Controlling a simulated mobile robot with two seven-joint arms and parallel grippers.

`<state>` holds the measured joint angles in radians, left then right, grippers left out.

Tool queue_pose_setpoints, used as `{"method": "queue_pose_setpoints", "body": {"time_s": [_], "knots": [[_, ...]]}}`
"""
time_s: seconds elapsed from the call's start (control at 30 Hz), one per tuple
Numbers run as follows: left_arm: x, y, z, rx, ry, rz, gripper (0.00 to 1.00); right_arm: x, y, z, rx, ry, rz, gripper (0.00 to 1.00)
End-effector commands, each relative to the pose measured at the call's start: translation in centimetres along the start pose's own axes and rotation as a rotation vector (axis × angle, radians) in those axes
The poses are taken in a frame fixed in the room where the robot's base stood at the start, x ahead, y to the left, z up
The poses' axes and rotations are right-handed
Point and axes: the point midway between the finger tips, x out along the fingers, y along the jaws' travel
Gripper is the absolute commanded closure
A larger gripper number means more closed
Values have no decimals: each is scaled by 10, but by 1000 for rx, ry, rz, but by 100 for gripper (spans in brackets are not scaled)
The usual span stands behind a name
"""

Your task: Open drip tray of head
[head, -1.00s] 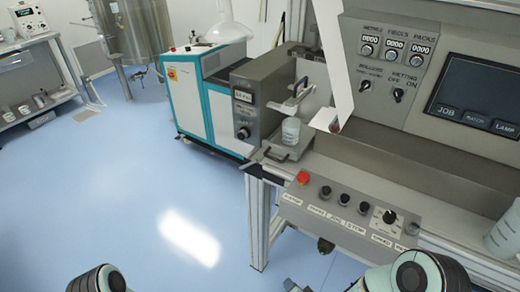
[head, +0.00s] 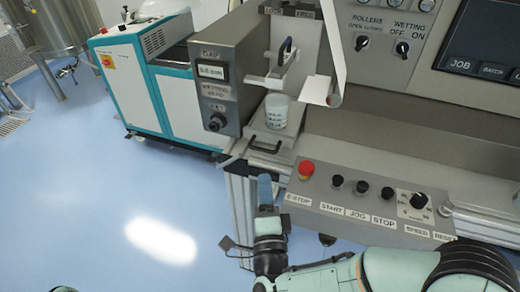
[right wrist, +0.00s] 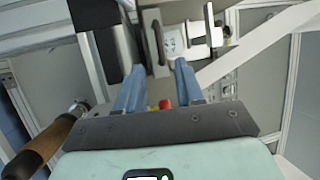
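The drip tray (head: 272,137) is a grey shelf with a black bar handle (head: 264,147) on its front, under the wetting head (head: 217,80). A clear beaker (head: 277,110) stands on it. My right gripper (head: 265,180) points up, in front of and below the tray, apart from the handle. In the right wrist view, its two blue fingers (right wrist: 160,68) are spread with nothing between them. The handle (right wrist: 158,42) and the beaker (right wrist: 173,42) show ahead, just beyond the fingertips. My left gripper is out of view.
A control panel (head: 370,207) with a red E-stop button (head: 306,170) and knobs lies right of the gripper. A white web strip (head: 333,50) hangs right of the beaker. A frame post (head: 240,195) stands left of the gripper. The blue floor (head: 110,200) is clear.

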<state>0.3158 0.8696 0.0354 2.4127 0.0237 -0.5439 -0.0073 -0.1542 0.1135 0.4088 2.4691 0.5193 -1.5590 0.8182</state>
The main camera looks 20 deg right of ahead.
Motion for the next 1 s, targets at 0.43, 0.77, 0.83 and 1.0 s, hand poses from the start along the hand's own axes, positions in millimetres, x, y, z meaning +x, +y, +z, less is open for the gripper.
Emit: {"method": "queue_pose_setpoints", "body": {"time_s": [0.43, 0.77, 0.83, 1.0], "knots": [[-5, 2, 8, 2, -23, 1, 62, 90, 1, 0, -5, 0, 1, 63], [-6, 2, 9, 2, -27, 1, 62, 112, 1, 0, -5, -2, 2, 63], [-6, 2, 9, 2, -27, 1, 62, 112, 1, 0, -6, -2, 2, 63], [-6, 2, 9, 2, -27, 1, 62, 112, 1, 0, -5, -2, 2, 73]]}}
